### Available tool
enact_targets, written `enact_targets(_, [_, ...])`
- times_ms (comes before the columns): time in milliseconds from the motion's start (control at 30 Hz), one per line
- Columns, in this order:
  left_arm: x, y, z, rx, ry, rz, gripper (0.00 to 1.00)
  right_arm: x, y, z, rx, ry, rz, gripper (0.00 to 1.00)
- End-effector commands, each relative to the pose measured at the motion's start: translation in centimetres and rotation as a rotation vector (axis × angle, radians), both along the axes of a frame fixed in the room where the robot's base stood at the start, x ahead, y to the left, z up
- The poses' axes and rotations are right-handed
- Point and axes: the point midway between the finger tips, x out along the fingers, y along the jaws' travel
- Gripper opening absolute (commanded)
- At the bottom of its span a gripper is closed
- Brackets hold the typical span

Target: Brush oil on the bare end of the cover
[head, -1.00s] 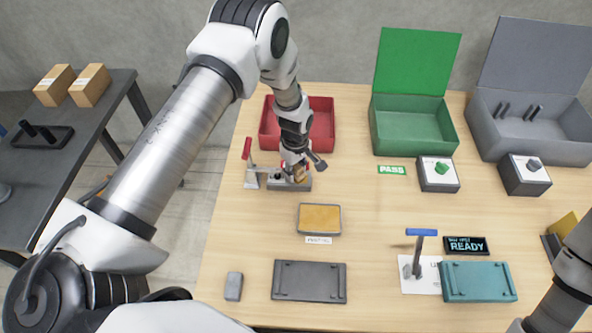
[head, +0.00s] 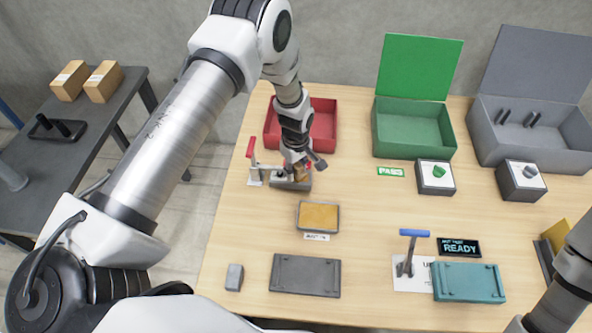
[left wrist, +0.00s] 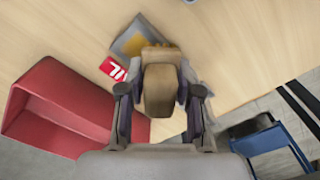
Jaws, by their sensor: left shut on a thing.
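My left gripper (head: 301,170) is low over the grey base of a clamp fixture (head: 289,184) with a red lever, at the back left of the table. In the left wrist view the gripper (left wrist: 160,91) is shut on a tan-brown block-like piece (left wrist: 158,88). Its far end is hidden, and I cannot tell whether it touches the fixture. A grey tray with a yellow-brown pad (head: 318,216) lies nearer the front. A dark grey plate (head: 305,276) and a teal plate (head: 468,283) lie at the front; I cannot tell which is the cover. My right gripper is out of view.
A red bin (head: 327,110) is behind the fixture. A green box (head: 412,130) and a grey box (head: 530,138) stand open at the back right. A blue-handled stand (head: 406,258) is left of the teal plate. The table's middle is mostly clear.

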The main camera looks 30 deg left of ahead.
Motion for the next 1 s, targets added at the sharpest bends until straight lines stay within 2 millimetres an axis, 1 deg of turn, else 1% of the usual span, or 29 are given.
enact_targets(33, [0.0,0.0,0.9,0.000,-0.001,-0.002,0.00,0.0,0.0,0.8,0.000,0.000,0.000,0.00])
enact_targets(433, [0.1,-0.2,4.3,0.000,-0.001,-0.015,0.00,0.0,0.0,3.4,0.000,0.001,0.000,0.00])
enact_targets(567, [0.1,-0.2,4.6,0.001,-0.001,-0.016,0.00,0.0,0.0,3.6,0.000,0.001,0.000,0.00])
enact_targets(1000, [0.1,-0.2,4.5,0.001,-0.001,-0.016,0.00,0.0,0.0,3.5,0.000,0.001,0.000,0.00])
